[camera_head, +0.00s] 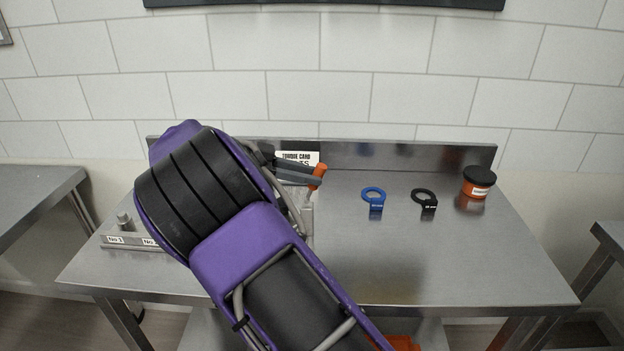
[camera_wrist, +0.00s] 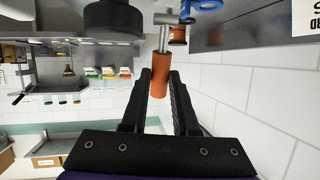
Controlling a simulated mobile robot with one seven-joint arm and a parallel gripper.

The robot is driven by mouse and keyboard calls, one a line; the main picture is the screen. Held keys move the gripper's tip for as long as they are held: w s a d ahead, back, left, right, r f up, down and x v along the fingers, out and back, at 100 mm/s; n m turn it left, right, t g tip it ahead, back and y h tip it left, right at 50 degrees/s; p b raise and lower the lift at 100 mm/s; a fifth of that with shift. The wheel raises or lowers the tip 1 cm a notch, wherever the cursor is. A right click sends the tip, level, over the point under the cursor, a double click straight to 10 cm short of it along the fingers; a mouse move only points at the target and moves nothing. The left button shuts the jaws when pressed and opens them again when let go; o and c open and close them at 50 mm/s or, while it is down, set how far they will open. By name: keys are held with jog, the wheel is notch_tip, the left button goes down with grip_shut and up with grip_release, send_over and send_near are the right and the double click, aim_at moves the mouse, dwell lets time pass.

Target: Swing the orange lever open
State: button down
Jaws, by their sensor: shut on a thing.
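The orange lever handle (camera_head: 318,171) shows in the head view just beyond the fingertips of my gripper (camera_head: 300,171), above the back of the steel table. In the wrist view the orange handle (camera_wrist: 158,87) sits between the two black fingers of my gripper (camera_wrist: 161,77), on the end of a metal rod (camera_wrist: 163,35). My gripper is shut on the handle. My arm hides most of the machine that the lever belongs to.
On the steel table (camera_head: 440,265) lie a blue ring tool (camera_head: 374,194) and a black ring tool (camera_head: 423,196). An orange jar with a black lid (camera_head: 479,182) stands at the right. A torque card (camera_head: 302,157) stands at the back. The table's right front is clear.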

jog(key=shift+a+f+h+b, duration=0.1)
jog(key=shift+a+h+b, duration=0.5)
jog(key=shift+h, duration=0.5)
jog(key=c, duration=0.7)
grip_release()
jog(key=shift+a, duration=0.15)
